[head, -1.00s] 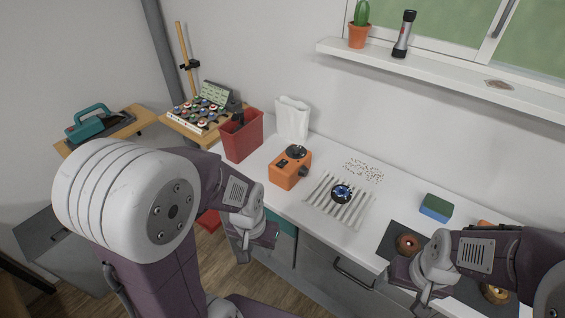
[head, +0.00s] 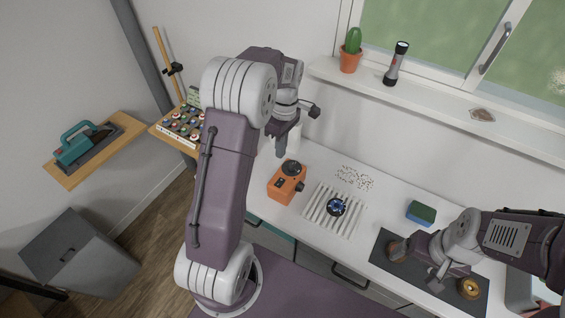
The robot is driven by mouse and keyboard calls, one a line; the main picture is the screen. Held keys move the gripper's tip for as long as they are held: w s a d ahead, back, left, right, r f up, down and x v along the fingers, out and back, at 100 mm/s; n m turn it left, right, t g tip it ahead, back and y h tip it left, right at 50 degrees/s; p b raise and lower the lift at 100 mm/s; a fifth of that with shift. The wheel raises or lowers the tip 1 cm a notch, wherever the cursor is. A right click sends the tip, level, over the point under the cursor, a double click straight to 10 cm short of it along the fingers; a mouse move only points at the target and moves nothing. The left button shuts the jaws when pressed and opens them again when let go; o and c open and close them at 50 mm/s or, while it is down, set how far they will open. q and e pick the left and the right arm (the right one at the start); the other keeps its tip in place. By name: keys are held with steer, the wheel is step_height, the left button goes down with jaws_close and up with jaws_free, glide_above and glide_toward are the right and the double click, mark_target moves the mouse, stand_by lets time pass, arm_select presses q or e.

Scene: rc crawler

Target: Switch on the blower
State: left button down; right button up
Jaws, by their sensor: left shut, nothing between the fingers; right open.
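The orange box (head: 287,183), which looks like the blower, stands on the white worktop with a round black part on top and a dark knob on its right side. Whether it is on cannot be told. My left gripper (head: 282,148) is shut and empty, pointing down above and behind the orange box in the picture, apart from it.
A green-blue sponge (head: 421,213) and dark mat (head: 385,262) are further right. A shelf (head: 430,103) runs above.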

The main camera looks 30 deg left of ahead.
mark_target(278, 184)
arm_select(q)
steer(key=f+p, duration=0.1)
steer(key=f, duration=0.3)
steer(key=s+f, duration=0.1)
steer(key=f, duration=0.4)
steer(key=f+p, duration=0.1)
steer(key=f, duration=0.3)
steer(key=shift+s+a+f+p, duration=0.2)
steer(key=shift+s+p, duration=0.1)
steer(key=shift+f, duration=0.3)
steer(key=shift+f, duration=0.1)
